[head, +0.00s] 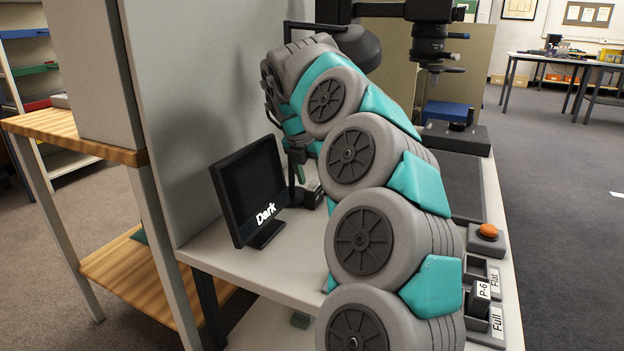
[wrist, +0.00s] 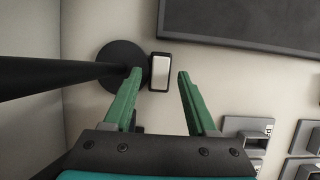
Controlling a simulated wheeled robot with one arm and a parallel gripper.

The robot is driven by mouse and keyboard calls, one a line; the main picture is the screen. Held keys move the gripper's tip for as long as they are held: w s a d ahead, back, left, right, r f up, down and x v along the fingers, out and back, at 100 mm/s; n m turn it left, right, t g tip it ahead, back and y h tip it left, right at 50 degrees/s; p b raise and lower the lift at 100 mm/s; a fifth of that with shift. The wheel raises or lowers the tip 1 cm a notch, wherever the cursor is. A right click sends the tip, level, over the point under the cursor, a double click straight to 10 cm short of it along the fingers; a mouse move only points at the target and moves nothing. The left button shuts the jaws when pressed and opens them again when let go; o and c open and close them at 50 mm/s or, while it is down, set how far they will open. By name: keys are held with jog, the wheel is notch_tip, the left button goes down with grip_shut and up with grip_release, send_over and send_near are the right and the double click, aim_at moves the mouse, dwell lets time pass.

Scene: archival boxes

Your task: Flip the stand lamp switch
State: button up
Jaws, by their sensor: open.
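In the wrist view, a pale rectangular switch (wrist: 160,72) in a dark frame lies on the light tabletop. It is right beside the round black base (wrist: 118,53) of the stand lamp, whose black pole (wrist: 50,75) crosses in from the left. My gripper (wrist: 160,75) is open and empty, its two green fingers on either side of the switch in the picture. I cannot tell how far above it the fingertips are. The switch's on or off position is unclear. In the head view, my arm hides most of the lamp area.
A monitor (head: 250,195) reading "Dark" stands left of my arm. Right of my arm are an orange button (head: 488,231) and grey holders labelled Flat and Full, with a P-6 block (head: 481,297). A dark panel (wrist: 250,22) lies above right of the switch. A grey partition rises behind the monitor.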

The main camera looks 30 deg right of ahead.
jog(key=shift+f, duration=0.1)
jog(key=shift+d, duration=0.1)
grip_shut()
dwell(0.3)
